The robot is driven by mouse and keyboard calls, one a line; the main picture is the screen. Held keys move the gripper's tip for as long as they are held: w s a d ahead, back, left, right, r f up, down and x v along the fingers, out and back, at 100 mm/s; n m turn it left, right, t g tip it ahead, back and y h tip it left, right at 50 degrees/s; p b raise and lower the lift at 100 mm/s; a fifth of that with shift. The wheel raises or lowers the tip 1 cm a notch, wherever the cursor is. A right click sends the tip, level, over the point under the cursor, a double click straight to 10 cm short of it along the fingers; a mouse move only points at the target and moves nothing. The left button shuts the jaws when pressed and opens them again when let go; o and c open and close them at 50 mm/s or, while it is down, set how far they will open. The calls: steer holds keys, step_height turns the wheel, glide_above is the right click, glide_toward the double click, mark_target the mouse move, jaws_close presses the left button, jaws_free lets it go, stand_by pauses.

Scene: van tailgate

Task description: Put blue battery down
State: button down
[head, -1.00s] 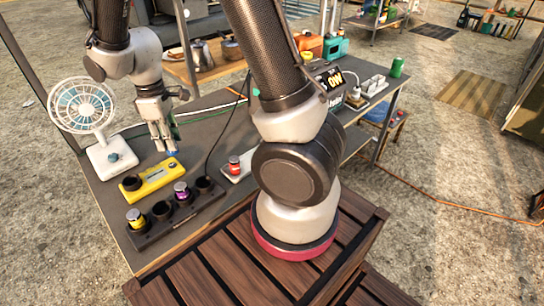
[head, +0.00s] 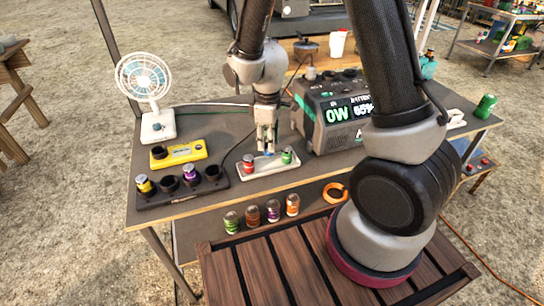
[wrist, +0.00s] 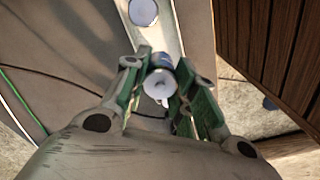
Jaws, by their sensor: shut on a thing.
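My gripper (head: 267,148) is shut on the blue battery (wrist: 161,80), which sits between the green-sided fingers in the wrist view. In the head view only a small blue part of it (head: 268,154) shows below the fingertips. It is over the middle of a white tray (head: 266,168), between a red battery (head: 248,164) and a green battery (head: 287,156) standing there. I cannot tell whether the blue battery touches the tray. The wrist view shows the tray (wrist: 163,32) with another battery top (wrist: 143,12) ahead of the held one.
A black holder (head: 183,190) with yellow and purple batteries and a yellow device (head: 180,153) stand left. A power station (head: 335,112) is close on the right. A white fan (head: 145,90) stands far left.

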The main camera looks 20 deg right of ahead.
steer(key=shift+f, duration=2.6)
steer(key=shift+f, duration=0.15)
steer(key=c, duration=1.1)
jaws_free()
steer(key=shift+c, duration=0.2)
